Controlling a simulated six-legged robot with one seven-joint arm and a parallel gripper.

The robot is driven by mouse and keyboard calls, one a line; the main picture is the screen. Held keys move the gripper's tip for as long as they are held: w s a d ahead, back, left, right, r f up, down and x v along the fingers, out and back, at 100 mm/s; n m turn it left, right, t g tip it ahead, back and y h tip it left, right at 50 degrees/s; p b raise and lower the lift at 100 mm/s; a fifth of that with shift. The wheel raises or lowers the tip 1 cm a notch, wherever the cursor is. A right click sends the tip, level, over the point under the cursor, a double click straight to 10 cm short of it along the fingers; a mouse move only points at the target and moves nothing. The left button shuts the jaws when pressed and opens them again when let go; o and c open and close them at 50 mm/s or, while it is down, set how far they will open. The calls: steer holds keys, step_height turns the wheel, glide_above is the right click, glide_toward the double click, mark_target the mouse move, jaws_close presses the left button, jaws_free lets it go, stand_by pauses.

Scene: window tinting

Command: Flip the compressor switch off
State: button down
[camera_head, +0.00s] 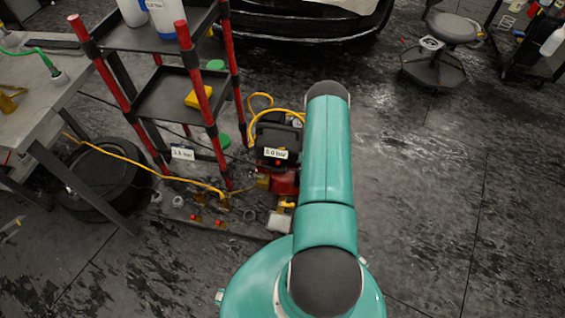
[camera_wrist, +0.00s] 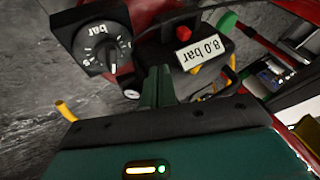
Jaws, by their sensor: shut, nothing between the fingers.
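The compressor (camera_head: 285,183) is a red and black unit on the floor, partly hidden behind my teal arm in the head view. In the wrist view its black box carries a red switch (camera_wrist: 214,34) and a white "8.0 bar" label (camera_wrist: 197,50). I cannot tell the switch's position. Contact cannot be told.
A shelf rack with red posts (camera_head: 187,55) stands left of the compressor. A yellow hose (camera_head: 150,163) crosses the floor near a tire (camera_head: 105,180) under a workbench (camera_head: 50,92). Small fittings (camera_head: 195,219) lie in front. Floor at right is clear up to a stool (camera_head: 452,28).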

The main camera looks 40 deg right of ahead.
mark_target(277, 162)
steer(key=shift+s+f, duration=0.15)
steer(key=shift+s, duration=0.1)
steer(key=x, duration=1)
steer(key=shift+w+a, duration=0.75)
steer(key=shift+w, duration=0.35)
steer(key=shift+w+a, duration=0.4)
steer(key=shift+w, duration=0.15)
steer(key=shift+w+a, duration=1.15)
steer(key=shift+w, duration=0.25)
